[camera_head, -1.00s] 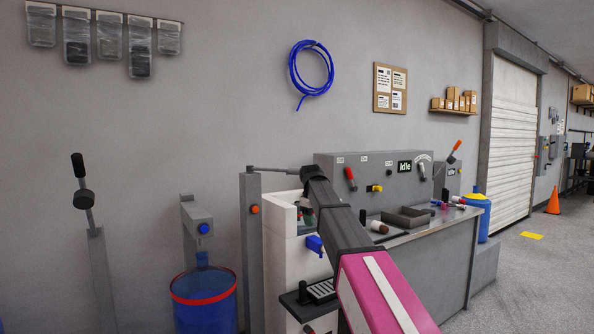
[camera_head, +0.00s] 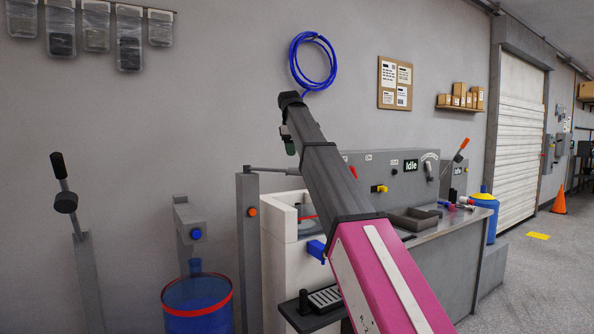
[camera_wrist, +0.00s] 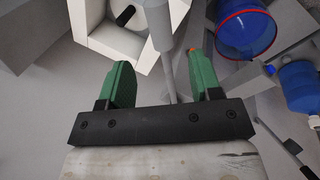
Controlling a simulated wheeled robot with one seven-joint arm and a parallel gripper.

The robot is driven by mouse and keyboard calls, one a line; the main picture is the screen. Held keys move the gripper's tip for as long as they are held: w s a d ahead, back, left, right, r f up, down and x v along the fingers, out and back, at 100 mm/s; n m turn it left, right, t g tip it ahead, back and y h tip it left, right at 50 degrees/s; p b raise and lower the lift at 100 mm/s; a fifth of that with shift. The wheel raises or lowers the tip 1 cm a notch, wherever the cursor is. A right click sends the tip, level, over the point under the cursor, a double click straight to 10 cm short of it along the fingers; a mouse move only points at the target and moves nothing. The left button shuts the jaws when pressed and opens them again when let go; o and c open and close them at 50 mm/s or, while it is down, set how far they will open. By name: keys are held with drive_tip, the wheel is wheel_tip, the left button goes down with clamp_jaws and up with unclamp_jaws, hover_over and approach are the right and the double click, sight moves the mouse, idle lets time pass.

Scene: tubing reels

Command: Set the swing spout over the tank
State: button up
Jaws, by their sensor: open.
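The white open-topped tank (camera_head: 279,236) stands left of the workbench. Beside it is a grey post (camera_head: 248,262) with an orange knob. A thin grey arm, which looks like the swing spout (camera_head: 270,169), reaches from the post top to the right over the back of the tank; its far end is hidden behind my arm. My gripper (camera_head: 290,138), seen side-on, is above the tank. In the wrist view its green fingers (camera_wrist: 161,62) are apart. A grey rod (camera_wrist: 161,30) passes behind the gap between them, not visibly gripped. The tank's square opening (camera_wrist: 92,38) shows beyond.
A tilted lever with a black knob (camera_head: 66,200) is farther left. The workbench (camera_head: 447,240) with its panel is on the right. Open floor lies at far right.

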sight(297, 169)
drive_tip(key=x, duration=0.9)
